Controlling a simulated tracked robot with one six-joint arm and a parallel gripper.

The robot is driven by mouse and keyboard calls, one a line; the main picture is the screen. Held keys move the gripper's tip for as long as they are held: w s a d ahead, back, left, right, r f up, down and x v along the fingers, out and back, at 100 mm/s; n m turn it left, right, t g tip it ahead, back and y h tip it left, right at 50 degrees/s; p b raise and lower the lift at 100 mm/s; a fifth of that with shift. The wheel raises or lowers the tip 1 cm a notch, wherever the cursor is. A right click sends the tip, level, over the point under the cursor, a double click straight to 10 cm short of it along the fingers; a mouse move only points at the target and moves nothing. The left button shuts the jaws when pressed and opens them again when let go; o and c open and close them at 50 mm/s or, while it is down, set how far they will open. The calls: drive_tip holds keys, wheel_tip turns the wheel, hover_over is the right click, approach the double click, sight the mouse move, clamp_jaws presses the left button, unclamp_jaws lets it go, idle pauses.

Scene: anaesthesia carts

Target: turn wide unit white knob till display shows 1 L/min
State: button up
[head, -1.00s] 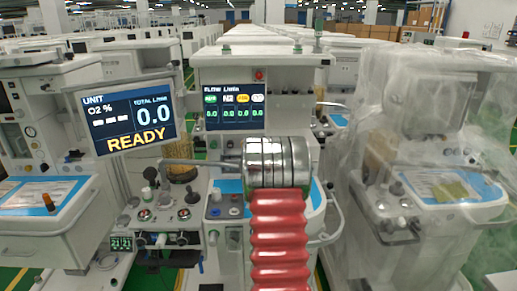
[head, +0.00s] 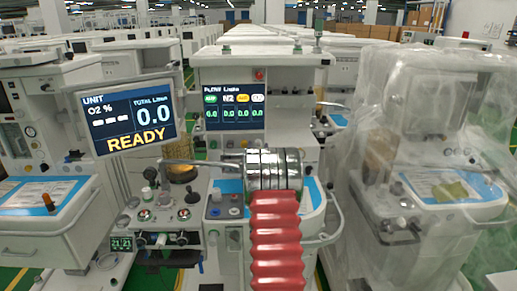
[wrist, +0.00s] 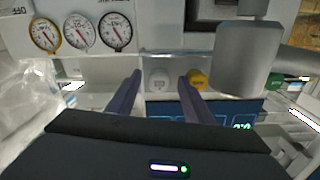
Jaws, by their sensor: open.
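In the wrist view a round white knob (wrist: 159,80) sits on a pale panel, beside a yellow knob (wrist: 197,78) on its right. My gripper (wrist: 160,77) is open, with one dark finger on each side of the white knob in the picture; I cannot tell whether they touch it. A tilted screen (head: 126,118) in the head view reads READY and a total of 0.0 L/min. The flow display (head: 235,106) on the middle unit shows several green 0.0 values. The white knob is not clearly visible in the head view, where my arm covers part of the middle unit.
Several round gauges (wrist: 80,32) line the upper left in the wrist view. A large grey block (wrist: 247,58) stands close on the right. In the head view a plastic-wrapped cart (head: 430,170) stands right and another cart (head: 45,185) left, leaving narrow gaps.

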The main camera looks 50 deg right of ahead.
drive_tip(key=shift+c, duration=0.4)
drive_tip(key=c, duration=0.9)
drive_tip(key=shift+d, duration=0.15)
drive_tip(key=shift+c, duration=0.5)
drive_tip(key=shift+n, duration=0.3)
